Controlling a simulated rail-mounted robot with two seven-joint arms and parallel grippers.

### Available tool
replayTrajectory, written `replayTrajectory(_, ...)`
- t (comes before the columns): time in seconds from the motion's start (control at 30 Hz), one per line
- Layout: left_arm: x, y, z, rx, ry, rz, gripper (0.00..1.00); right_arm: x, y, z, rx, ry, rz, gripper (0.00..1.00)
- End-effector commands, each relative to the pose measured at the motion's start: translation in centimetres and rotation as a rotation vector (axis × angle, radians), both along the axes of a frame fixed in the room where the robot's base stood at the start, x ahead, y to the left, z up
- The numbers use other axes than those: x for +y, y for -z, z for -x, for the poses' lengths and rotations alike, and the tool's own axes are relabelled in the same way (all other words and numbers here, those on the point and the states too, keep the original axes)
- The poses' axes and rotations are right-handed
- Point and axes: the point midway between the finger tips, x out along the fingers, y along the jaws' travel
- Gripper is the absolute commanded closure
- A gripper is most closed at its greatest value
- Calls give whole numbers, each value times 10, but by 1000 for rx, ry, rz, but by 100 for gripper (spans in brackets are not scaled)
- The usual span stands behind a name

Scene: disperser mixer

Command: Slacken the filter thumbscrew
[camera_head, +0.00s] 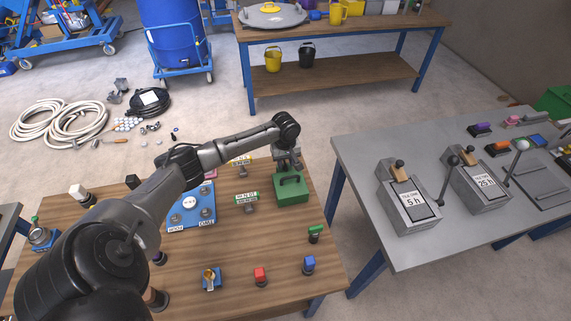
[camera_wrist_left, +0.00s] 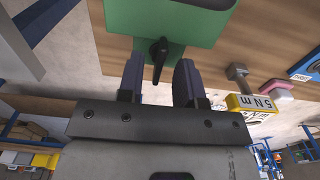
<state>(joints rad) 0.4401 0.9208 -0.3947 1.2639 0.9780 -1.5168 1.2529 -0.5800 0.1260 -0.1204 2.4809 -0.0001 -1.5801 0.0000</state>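The filter thumbscrew (camera_wrist_left: 158,48) is a small black lever-like screw on the green filter housing (camera_wrist_left: 195,22). The green housing also shows in the head view as a box (camera_head: 292,192) at the right part of the wooden bench. My left gripper (camera_head: 287,162) is at the far side of that box in the head view. In the left wrist view its two dark fingers (camera_wrist_left: 158,66) are apart, one on each side of the thumbscrew. Gaps show between screw and fingers. The thumbscrew cannot be made out in the head view. My right gripper is not in view.
A blue panel (camera_head: 190,207) with dials lies left of the housing. A yellow "5 N m" block (camera_wrist_left: 252,104) shows near the fingers. Red (camera_head: 260,275), blue (camera_head: 309,264) and green (camera_head: 315,234) knobs stand at the near edge. A grey table (camera_head: 360,165) stands to the right.

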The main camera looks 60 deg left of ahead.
Motion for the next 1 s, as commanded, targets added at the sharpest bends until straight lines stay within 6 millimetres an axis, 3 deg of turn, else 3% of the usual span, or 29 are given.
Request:
replayTrajectory(0.5,0,10,0,0,0,0,68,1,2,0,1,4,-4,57)
replayTrajectory(0.83,0,10,0,0,0,0,100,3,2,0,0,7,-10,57)
replayTrajectory(1.0,0,10,0,0,0,0,100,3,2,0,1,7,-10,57)
